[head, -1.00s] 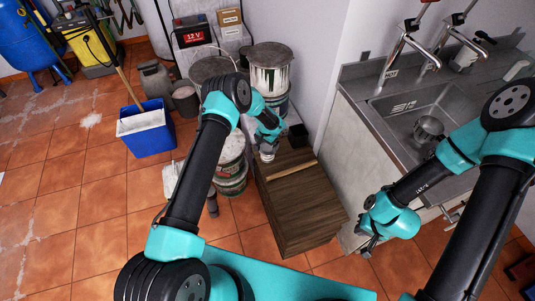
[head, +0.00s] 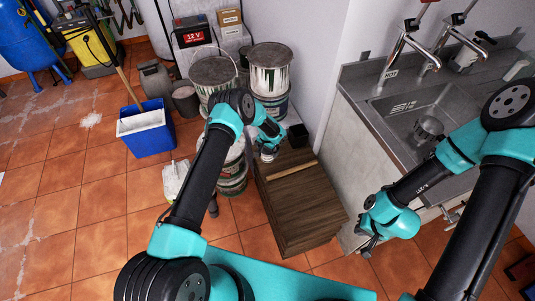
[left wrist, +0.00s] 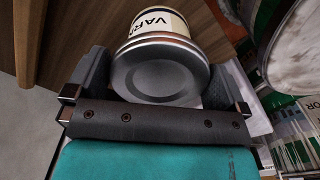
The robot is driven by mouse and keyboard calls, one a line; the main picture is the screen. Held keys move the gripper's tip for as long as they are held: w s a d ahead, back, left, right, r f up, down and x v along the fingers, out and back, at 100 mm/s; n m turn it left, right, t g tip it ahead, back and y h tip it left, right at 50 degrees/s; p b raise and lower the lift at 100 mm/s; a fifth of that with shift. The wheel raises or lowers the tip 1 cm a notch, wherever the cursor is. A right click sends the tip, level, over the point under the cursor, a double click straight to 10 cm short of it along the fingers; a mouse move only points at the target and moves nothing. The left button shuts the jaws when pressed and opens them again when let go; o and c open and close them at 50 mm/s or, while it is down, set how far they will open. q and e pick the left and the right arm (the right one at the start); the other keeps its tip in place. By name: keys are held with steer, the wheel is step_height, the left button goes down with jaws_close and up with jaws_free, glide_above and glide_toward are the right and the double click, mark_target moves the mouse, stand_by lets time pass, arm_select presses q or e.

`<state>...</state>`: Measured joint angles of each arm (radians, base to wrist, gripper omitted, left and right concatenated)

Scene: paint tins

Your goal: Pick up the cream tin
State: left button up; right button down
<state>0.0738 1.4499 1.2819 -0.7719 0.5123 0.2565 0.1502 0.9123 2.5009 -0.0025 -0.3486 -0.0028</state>
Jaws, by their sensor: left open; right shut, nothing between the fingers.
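The cream tin (left wrist: 160,60) is a small tin with a metal lid and a cream label with dark letters. In the left wrist view its lid end faces the camera. My left gripper (head: 268,152) is open, and its two fingers stand either side of the tin in the left wrist view (left wrist: 155,88). I cannot tell whether either finger touches it. In the head view the tin is mostly hidden by the gripper, at the back left of the wooden cabinet (head: 300,208). My right gripper (head: 368,242) is shut and empty, in front of the sink unit.
A small black box (head: 298,135) stands on the cabinet's back corner. Large paint tins (head: 270,75) stand behind and left of the cabinet. A blue bucket (head: 150,138) is further left, and a sink (head: 425,115) is at the right. The cabinet's front top is clear.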

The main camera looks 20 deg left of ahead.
arm_select(q)
steer(key=shift+c, duration=0.5)
steer(key=c, duration=0.8)
steer(key=shift+r, duration=0.15)
steer(key=shift+w+r, duration=0.1)
steer(key=shift+r, duration=0.35)
steer(key=r, duration=0.2)
steer(key=shift+s+d+r, duration=0.1)
steer(key=shift+s+r, duration=0.2)
steer(key=shift+s, duration=0.05)
steer(key=s+d, duration=0.1)
steer(key=s, duration=0.4)
steer(key=s+d+r, duration=0.1)
steer(key=s+d, duration=0.1)
steer(key=s, duration=0.3)
steer(key=s+d, duration=0.1)
steer(key=s, duration=0.4)
steer(key=shift+d+r, duration=0.15)
steer(key=shift+w, duration=0.1)
